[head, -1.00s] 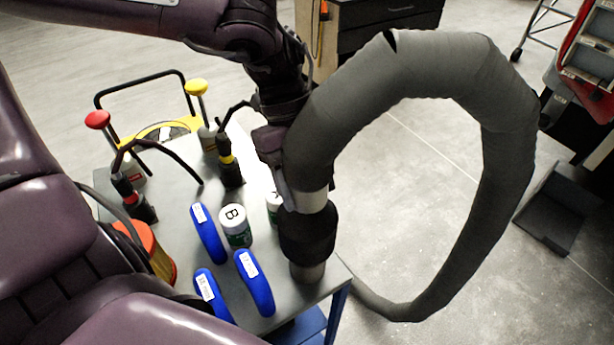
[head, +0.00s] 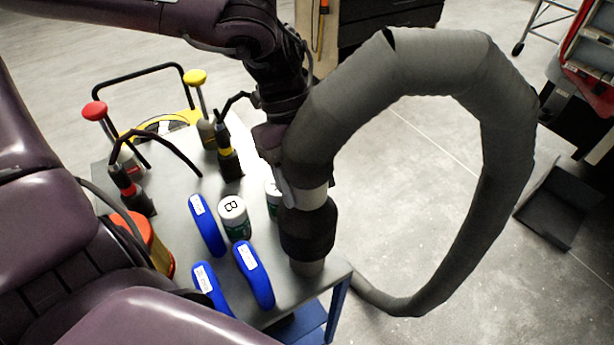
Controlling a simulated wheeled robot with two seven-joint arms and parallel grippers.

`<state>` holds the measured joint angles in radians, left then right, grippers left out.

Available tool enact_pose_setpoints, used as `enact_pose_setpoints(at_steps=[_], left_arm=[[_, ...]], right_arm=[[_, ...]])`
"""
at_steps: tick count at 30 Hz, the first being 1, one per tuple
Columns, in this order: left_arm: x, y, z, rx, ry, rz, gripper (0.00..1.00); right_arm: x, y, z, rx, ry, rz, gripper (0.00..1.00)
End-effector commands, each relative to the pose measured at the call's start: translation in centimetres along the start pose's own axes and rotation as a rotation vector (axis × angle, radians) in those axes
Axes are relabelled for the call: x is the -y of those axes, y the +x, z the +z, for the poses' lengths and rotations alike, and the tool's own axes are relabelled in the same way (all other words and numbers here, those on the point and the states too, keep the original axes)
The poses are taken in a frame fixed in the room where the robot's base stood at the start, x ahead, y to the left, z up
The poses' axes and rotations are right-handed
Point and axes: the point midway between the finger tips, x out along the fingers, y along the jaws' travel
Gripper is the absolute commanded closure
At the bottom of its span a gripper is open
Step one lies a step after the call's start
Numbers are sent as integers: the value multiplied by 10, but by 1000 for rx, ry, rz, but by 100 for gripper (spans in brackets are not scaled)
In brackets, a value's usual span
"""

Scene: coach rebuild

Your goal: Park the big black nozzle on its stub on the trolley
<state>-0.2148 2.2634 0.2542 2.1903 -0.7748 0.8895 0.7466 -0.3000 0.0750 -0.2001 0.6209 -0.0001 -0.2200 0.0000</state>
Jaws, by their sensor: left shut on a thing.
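The big black nozzle (head: 308,232) hangs upright at the end of a thick grey hose (head: 487,170), with a pale band (head: 308,198) above it. My left gripper (head: 284,182) is shut on the nozzle end just below the hose; its fingers are partly hidden by the hose. A short grey stub (head: 307,267) shows directly under the nozzle, at the near right corner of the grey trolley (head: 181,190). The nozzle's lower edge meets or overlaps the stub's top; I cannot tell whether it is seated around it. My right gripper is not in view.
Blue handles (head: 254,275), a white jar marked B (head: 234,216), a red-collared tool (head: 131,190) and a yellow-collared tool (head: 228,158) stand on the trolley left of the nozzle. A dark cabinet (head: 385,22) is behind. Floor on the right is clear inside the hose loop.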

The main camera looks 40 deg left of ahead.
Motion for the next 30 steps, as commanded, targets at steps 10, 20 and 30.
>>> enact_pose_setpoints(at_steps=[10,20,30], left_arm=[[1,0,0,0,2,-3,75],[1,12,6,0,2,-3,75],[1,16,8,0,2,-3,75]], right_arm=[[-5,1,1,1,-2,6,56],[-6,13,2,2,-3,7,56],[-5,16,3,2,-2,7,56]])
